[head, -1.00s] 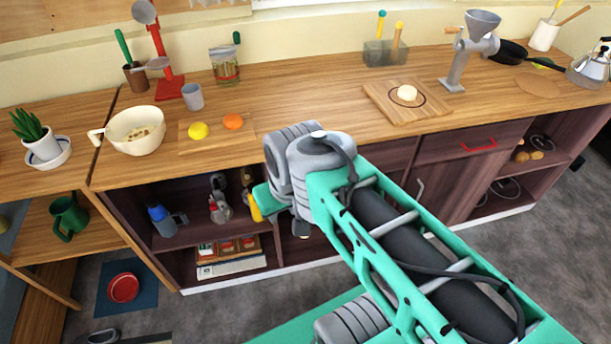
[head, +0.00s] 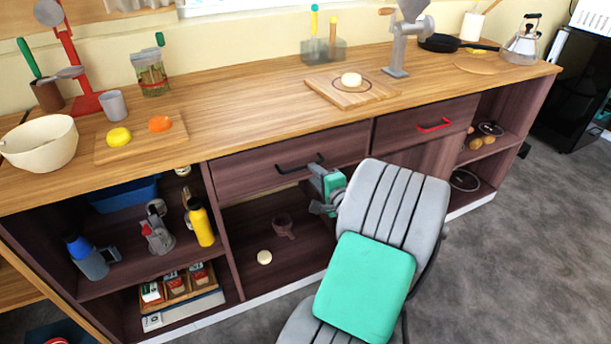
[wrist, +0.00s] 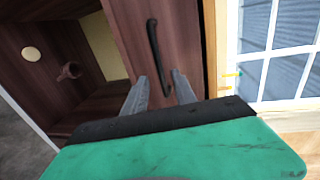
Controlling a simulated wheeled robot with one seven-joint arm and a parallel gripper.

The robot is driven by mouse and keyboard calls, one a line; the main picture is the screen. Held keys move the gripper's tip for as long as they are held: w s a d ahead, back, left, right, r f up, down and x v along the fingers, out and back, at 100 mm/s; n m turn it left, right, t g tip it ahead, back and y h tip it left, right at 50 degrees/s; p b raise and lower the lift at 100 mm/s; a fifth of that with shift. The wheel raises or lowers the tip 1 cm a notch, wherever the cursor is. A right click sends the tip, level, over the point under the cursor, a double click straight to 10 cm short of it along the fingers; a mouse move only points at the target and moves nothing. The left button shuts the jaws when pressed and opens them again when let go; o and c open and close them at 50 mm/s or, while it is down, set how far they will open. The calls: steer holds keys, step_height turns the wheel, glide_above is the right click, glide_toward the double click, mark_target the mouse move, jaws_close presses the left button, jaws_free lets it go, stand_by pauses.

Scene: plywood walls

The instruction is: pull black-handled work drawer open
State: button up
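The work drawer (head: 245,175) has a dark wood front under the counter and appears closed. Its black bar handle (head: 298,164) also shows in the wrist view (wrist: 153,45). My gripper (head: 318,183) is close to the drawer front, near the right end of the handle, partly hidden by my arm. In the wrist view my gripper (wrist: 160,82) has its two grey fingers apart and nothing held. One end of the handle appears between the fingers in the picture. I cannot tell whether they touch it.
A drawer with a red handle (head: 434,125) is to the right. Below the black-handled drawer is an open shelf with a brown cup (head: 283,226) and a pale round item (head: 264,257). The counter (head: 240,105) holds a cutting board (head: 340,92).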

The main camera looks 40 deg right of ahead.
mark_target(305, 167)
steer(key=x, duration=0.6)
steer(key=shift+w, duration=0.25)
steer(key=shift+c, duration=0.4)
jaws_close()
steer(key=shift+a, duration=0.1)
stand_by(0.5)
